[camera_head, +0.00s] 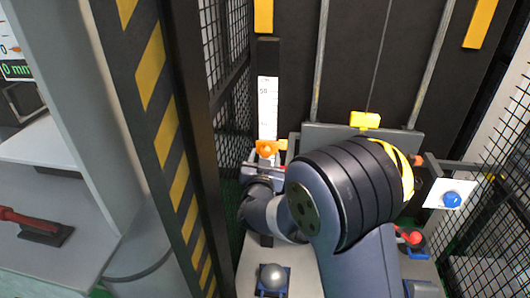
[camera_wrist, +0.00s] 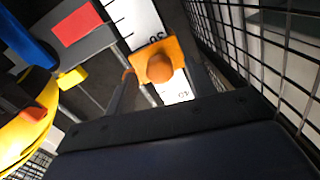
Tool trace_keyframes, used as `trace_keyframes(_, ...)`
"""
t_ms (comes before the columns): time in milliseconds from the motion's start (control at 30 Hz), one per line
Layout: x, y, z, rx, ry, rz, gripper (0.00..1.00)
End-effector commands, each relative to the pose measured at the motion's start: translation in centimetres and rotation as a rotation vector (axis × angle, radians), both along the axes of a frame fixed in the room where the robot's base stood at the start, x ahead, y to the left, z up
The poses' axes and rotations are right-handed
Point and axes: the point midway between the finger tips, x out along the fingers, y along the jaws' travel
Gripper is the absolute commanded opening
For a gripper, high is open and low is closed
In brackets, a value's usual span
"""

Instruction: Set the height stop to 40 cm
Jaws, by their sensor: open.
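The height stop is an orange block with a round knob (camera_head: 266,147) on the white vertical scale (camera_head: 267,100) at the back. In the wrist view the orange stop (camera_wrist: 145,54) covers part of the scale (camera_wrist: 135,25). In the head view my arm partly hides the gripper.
A yellow block (camera_head: 365,120) sits on the grey carriage between two rails, right of the scale. A blue button (camera_head: 451,199) on a white plate and a red knob (camera_head: 415,238) are at the right. Mesh guards (camera_head: 230,60) and a striped post (camera_head: 160,110) close in the left.

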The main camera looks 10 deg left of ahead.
Motion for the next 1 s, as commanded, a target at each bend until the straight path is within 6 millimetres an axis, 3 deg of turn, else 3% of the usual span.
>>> trace_keyframes(200,1.6,0.2,0.0,0.001,0.000,0.000,0.52)
trace_keyframes(467,1.7,0.2,0.0,0.001,0.000,0.000,0.51)
trace_keyframes(1000,1.6,0.2,0.0,0.000,0.000,0.001,0.07)
